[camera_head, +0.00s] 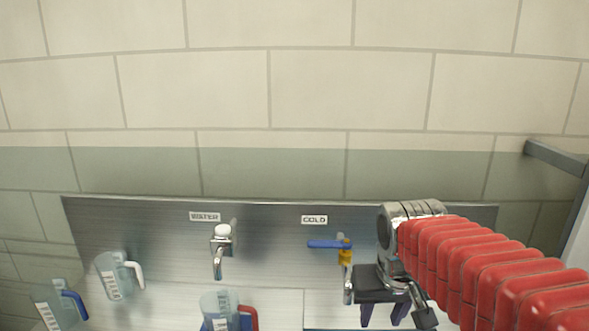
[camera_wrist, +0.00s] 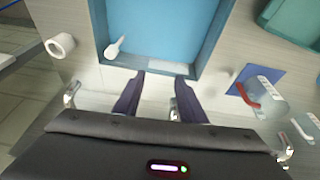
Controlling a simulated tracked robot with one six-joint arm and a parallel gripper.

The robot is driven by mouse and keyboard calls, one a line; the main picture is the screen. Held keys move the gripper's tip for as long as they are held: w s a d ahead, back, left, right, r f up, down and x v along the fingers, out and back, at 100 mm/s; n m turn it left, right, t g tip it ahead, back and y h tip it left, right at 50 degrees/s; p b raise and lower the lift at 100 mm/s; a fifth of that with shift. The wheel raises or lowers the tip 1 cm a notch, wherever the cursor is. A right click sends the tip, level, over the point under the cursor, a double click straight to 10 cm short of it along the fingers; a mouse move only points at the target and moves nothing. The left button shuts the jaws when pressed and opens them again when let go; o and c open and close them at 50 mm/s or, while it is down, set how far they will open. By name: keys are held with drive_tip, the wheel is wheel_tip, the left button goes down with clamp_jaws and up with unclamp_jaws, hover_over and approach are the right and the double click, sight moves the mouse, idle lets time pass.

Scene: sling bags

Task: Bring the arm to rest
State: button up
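My gripper (camera_head: 384,314) is at the lower right of the head view, at the end of my red-sleeved arm and in front of the steel panel. In the wrist view its two dark fingers (camera_wrist: 158,98) stand apart with nothing between them. They lie over the near edge of a blue-floored basin (camera_wrist: 150,35), above the pale counter. The fingertips show only small in the head view, and my arm hides the right part of the panel.
The steel panel (camera_head: 150,225) carries a WATER tap (camera_head: 221,245) and a COLD tap with a blue lever (camera_head: 328,244). Clear jugs (camera_head: 112,278) stand at the left, and one with a red handle (camera_wrist: 263,98) is near the gripper. A white roll (camera_wrist: 60,45) lies beside the basin.

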drive_tip(key=s+f+t, duration=0.2)
drive_tip(key=s, duration=1)
drive_tip(key=shift+s+a+y, duration=0.25)
drive_tip(key=shift+s+y, duration=0.05)
drive_tip(key=shift+s, duration=0.05)
drive_tip(key=shift+c, duration=0.9)
